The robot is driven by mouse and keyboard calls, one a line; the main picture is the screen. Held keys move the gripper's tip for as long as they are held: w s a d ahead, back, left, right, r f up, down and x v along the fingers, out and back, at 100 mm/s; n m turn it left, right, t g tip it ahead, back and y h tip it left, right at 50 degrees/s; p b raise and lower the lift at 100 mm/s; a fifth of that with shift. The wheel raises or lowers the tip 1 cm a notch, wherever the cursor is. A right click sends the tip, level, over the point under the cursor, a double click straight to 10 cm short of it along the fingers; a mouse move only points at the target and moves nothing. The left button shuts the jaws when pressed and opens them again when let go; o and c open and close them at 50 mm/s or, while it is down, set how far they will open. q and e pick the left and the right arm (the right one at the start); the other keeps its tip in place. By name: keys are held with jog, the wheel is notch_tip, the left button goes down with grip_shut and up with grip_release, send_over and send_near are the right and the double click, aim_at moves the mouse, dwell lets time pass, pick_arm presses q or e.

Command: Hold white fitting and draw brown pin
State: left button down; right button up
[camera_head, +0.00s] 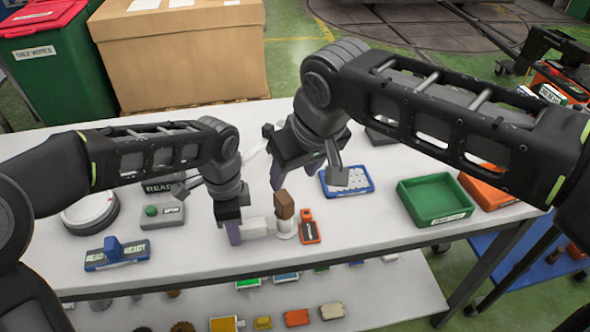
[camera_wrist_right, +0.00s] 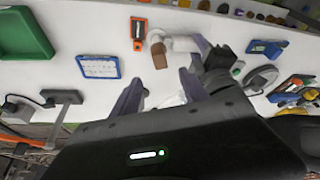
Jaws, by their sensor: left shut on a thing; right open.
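The white fitting (camera_head: 256,227) is over the white table. Its sideways arm is at my left gripper (camera_head: 237,232), which is shut on it. The brown pin (camera_head: 284,205) stands upright in the fitting's round end, its upper part exposed and its lower end hidden. My right gripper (camera_head: 302,178) is open and empty, above and behind the pin. In the right wrist view, the brown pin (camera_wrist_right: 160,57) shows just beyond the gap between my right fingertips (camera_wrist_right: 162,78), apart from both. The fitting (camera_wrist_right: 180,44) and my left gripper (camera_wrist_right: 204,48) also show there.
An orange tool holder (camera_head: 309,229) stands close right of the fitting. A blue tray (camera_head: 347,190) and a green bin (camera_head: 436,200) lie to the right. The table's front is clear.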

aim_at(284, 196)
jog(key=x, duration=1.2)
grip_shut()
dwell(0.5)
dwell(0.6)
